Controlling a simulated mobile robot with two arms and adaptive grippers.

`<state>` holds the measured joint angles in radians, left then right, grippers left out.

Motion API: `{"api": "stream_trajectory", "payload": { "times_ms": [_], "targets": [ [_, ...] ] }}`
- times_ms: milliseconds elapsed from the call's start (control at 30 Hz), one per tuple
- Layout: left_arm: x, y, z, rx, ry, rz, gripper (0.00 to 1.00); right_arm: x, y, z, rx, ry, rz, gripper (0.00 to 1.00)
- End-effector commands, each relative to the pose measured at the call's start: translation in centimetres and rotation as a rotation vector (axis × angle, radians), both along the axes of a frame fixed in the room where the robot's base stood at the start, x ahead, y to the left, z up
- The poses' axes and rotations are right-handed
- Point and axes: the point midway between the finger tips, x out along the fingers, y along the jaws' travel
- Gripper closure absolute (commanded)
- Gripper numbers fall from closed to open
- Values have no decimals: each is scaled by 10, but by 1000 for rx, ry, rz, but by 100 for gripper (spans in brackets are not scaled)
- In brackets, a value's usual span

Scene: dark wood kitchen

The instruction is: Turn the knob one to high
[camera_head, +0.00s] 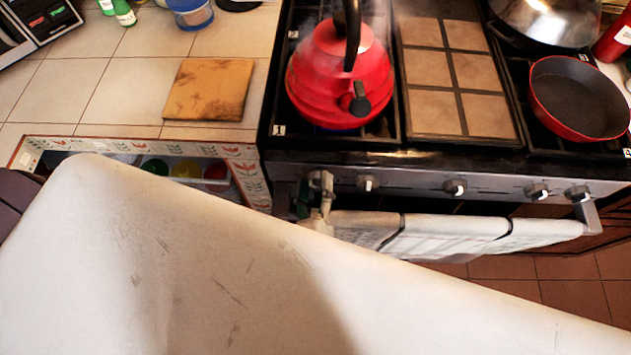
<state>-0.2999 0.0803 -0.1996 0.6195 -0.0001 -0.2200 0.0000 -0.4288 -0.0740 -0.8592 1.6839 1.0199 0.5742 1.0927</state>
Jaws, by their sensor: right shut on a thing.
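The stove's control panel (412,186) runs along its front edge with a row of knobs. My right gripper (319,186) is at the left end of this row. It is shut on the leftmost knob, which it mostly hides, so the knob's angle cannot be read. The second knob (368,183) is just right of the gripper and clear of it. A red kettle (325,85) stands on the front left burner, marked 1, with steam around it and a bluish glow under its base. My left gripper is not in view.
A towel (450,232) hangs on the oven handle (586,216), close to the right gripper. A red pan (578,98) sits on the right burner. A wooden board (209,90) lies on the tiled counter (122,88) at left.

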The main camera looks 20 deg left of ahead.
Motion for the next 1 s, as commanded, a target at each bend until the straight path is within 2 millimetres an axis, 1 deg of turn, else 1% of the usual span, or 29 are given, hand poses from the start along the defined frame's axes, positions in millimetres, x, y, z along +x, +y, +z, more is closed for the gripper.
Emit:
{"api": "stream_trajectory", "payload": {
  "times_ms": [33, 300, 733, 767, 800, 900, 1000],
  "targets": [
    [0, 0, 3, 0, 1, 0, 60, 1, 0, 2, -19, -8, -1, 86],
    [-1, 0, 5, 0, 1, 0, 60, 1, 1, 1, -80, -26, -2, 86],
    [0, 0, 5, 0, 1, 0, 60, 1, 1, 1, -87, -29, -1, 86],
    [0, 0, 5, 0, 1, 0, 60, 1, 1, 1, -87, -29, -1, 46],
    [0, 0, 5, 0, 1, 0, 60, 1, 1, 1, -87, -29, -1, 40],
    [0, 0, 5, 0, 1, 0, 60, 0, 1, 1, -88, -28, 0, 26],
    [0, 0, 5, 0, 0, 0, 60, 0, 1, 0, -88, -27, -1, 26]
  ]
}}
